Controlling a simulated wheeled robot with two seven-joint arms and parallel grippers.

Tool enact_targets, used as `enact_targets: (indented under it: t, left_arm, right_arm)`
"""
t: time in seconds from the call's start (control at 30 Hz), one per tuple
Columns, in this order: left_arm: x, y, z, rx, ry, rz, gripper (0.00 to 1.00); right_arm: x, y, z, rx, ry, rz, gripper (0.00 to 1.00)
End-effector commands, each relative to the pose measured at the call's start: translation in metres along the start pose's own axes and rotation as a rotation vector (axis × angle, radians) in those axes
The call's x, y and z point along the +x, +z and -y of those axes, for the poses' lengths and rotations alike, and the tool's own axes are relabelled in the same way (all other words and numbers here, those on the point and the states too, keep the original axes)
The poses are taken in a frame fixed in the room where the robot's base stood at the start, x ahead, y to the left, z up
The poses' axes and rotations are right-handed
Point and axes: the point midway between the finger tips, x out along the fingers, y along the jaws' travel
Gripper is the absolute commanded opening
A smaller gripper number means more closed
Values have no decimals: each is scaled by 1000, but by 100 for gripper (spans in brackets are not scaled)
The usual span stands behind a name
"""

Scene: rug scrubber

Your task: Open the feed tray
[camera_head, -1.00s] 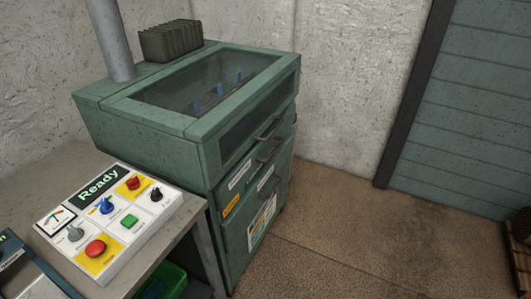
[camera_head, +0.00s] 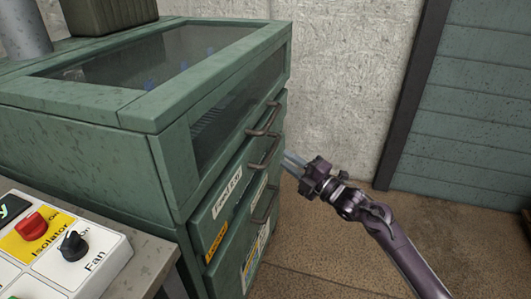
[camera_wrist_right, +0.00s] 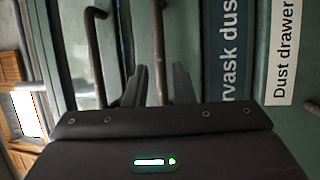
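The green machine (camera_head: 100,160) stands at the left. Its upper front drawer carries a white label that seems to read "Feed tray" (camera_head: 227,192) and has a dark bar handle (camera_head: 264,153). My right gripper (camera_head: 288,159) comes in from the right, just in front of this handle. In the right wrist view the two fingers of my right gripper (camera_wrist_right: 158,85) are apart, and a handle bar (camera_wrist_right: 158,45) shows between them; I cannot tell whether they touch it. The drawer looks shut. My left gripper is not in view.
Another handle (camera_head: 264,119) sits just above, below the glazed lid (camera_head: 160,65). A lower drawer's handle (camera_head: 266,205) is below. A control panel (camera_head: 70,250) is at the front left. The floor (camera_head: 330,250) right of the machine is clear.

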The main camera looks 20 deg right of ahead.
Motion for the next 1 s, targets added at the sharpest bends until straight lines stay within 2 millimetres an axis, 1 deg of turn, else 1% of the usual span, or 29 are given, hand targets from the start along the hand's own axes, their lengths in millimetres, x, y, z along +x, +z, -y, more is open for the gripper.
enact_targets:
  t: [0.03,0.2,0.3,0.4,0.53,0.77,0.8,0.97,1.0]
  left_arm:
    - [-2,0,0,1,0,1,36]
    - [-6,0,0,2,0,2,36]
    - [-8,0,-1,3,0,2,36]
    - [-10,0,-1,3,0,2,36]
    - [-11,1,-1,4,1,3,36]
    - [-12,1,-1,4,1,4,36]
    - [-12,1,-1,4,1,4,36]
    - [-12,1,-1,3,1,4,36]
    - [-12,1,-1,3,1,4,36]
  right_arm:
    - [8,0,-2,3,4,0,23]
    - [37,0,-1,5,2,1,23]
    - [52,0,-1,5,2,1,23]
    - [62,0,0,6,0,3,23]
    - [68,0,0,5,-1,3,23]
    - [69,0,1,5,-3,3,23]
    - [69,0,1,5,-3,3,21]
    - [69,0,1,5,-3,3,0]
    - [69,0,1,6,-3,3,0]
